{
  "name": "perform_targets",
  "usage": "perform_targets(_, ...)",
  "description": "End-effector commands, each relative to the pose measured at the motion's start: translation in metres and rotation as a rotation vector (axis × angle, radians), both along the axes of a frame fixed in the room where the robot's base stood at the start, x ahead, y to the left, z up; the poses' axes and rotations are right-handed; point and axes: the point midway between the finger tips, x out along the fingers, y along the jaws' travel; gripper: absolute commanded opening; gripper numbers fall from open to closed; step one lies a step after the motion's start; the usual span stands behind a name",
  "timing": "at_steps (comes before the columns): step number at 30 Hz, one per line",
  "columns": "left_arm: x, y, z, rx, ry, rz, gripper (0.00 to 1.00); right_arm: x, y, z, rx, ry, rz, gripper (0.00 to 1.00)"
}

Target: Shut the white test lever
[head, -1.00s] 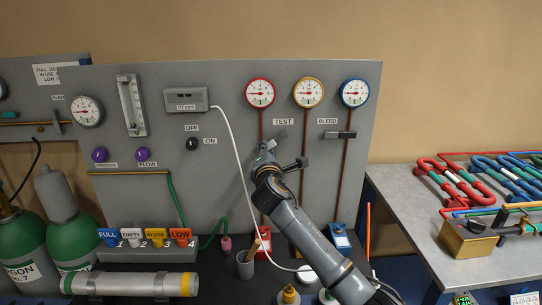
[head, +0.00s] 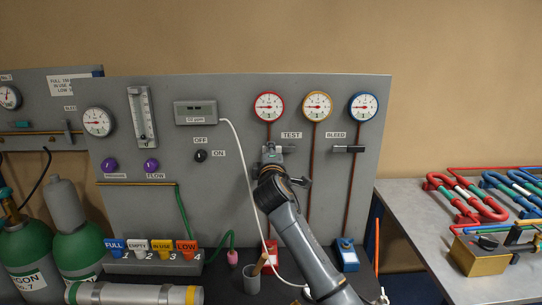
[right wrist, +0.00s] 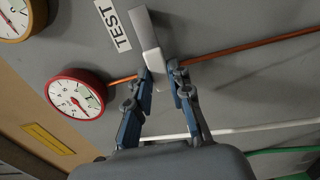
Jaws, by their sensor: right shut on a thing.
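The white test lever (right wrist: 151,42) shows in the right wrist view as a pale flat bar beside the TEST label (right wrist: 113,25). It lies across the copper pipe (right wrist: 250,48) that runs from the red-rimmed gauge (right wrist: 76,97). My right gripper (right wrist: 162,75) has its two blue-grey fingertips on either side of the bar's lower end, shut on it. In the head view my right gripper (head: 271,160) is at the panel just below the TEST label, and its wrist hides part of the lever. My left gripper is not in view.
The BLEED lever (head: 348,149) sticks out of the panel (head: 230,185) to the right. A white cable (head: 245,170) hangs close left of my right arm. A grey cup (head: 251,284) stands below. A bench (head: 420,250) with coloured coils is at the right.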

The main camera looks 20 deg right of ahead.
Motion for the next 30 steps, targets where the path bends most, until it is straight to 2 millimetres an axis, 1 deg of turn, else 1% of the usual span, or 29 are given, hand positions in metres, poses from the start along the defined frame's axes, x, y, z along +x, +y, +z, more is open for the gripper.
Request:
perform_targets(13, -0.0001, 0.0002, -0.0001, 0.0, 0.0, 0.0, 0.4, 0.0, 0.0001, -0.0002, 0.015, -0.002, 0.0, 0.0)
perform_targets(14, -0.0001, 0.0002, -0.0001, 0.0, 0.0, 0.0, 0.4, 0.0, 0.0001, -0.0001, 0.015, -0.002, 0.0, 0.22)
perform_targets(15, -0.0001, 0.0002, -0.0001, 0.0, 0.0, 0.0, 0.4, 0.0, 0.0, -0.0001, 0.014, -0.001, 0.0, 0.3)
perform_targets(17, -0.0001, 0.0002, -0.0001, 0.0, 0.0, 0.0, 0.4, 0.0, 0.0, 0.0, 0.013, -0.001, 0.0, 0.43)
perform_targets(26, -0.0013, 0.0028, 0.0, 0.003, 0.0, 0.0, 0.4, -0.0004, 0.0001, 0.0003, 0.011, -0.002, 0.0, 0.43)
perform_targets(30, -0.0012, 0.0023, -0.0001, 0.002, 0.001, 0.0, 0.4, -0.0068, 0.002, -0.0003, 0.011, -0.003, 0.001, 0.43)
